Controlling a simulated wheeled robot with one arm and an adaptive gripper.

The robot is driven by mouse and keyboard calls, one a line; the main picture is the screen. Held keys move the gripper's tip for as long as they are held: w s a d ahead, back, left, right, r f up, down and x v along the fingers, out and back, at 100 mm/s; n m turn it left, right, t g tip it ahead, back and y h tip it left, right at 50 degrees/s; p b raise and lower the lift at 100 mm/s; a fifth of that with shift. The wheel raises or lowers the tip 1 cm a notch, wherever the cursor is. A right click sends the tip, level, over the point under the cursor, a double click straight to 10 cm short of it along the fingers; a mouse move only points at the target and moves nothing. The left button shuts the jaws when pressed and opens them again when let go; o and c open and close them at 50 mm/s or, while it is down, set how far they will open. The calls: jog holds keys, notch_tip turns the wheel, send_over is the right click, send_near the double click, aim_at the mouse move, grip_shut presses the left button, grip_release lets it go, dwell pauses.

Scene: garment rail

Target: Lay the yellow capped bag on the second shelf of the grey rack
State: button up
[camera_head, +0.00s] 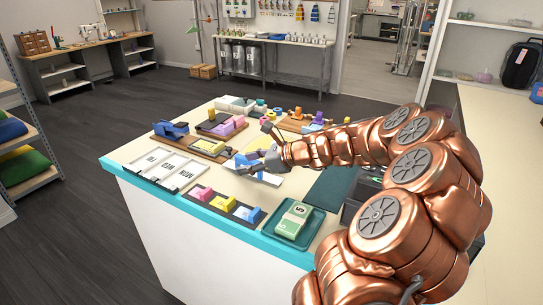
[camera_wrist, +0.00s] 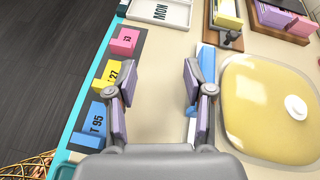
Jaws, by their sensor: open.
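The yellow bag (camera_wrist: 262,105) lies flat on the pale table in the wrist view, its round white cap (camera_wrist: 296,107) facing up near the right edge. In the head view my gripper and arm hide most of the bag's area, and I cannot make it out clearly. My gripper (camera_wrist: 152,90) is open and empty above the table, left of the bag in the wrist view. It also shows over the table's middle in the head view (camera_head: 258,150). The grey rack (camera_head: 40,150) stands at the far left of the head view, cut by the frame edge, with a blue bag and a green bag (camera_head: 25,166) on its shelves.
Pink, yellow and blue blocks (camera_head: 222,202) stand in a dark holder along the teal edge. A blue-and-white item (camera_wrist: 205,65) lies beside my right finger. White label trays (camera_head: 165,172) and a green tray (camera_head: 292,243) are nearby. Dark floor between table and rack is clear.

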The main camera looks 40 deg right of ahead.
jog(key=d+m, duration=0.1)
jog(key=d, duration=0.1)
jog(key=d+f+m+h, duration=0.1)
jog(key=d, duration=0.1)
jog(key=d+m+t, duration=0.1)
jog(key=d, duration=0.1)
jog(key=shift+s+d+f, duration=0.1)
jog(key=shift+s+f, duration=0.1)
jog(key=shift+s, duration=0.05)
jog(key=shift+w+d+h, duration=0.1)
jog(key=shift+d+h, duration=0.05)
jog(key=shift+h, duration=0.15)
jog(key=shift+r+p+x, duration=0.15)
jog(key=shift+p+x, duration=0.2)
jog(key=shift+x, duration=1.15)
jog(key=shift+r+p+x, duration=0.2)
jog(key=shift+p+x, duration=0.15)
jog(key=shift+x, duration=1.2)
jog(key=shift+w+f, duration=0.4)
jog(key=shift+w, duration=0.4)
jog(key=shift+c, duration=0.2)
grip_shut()
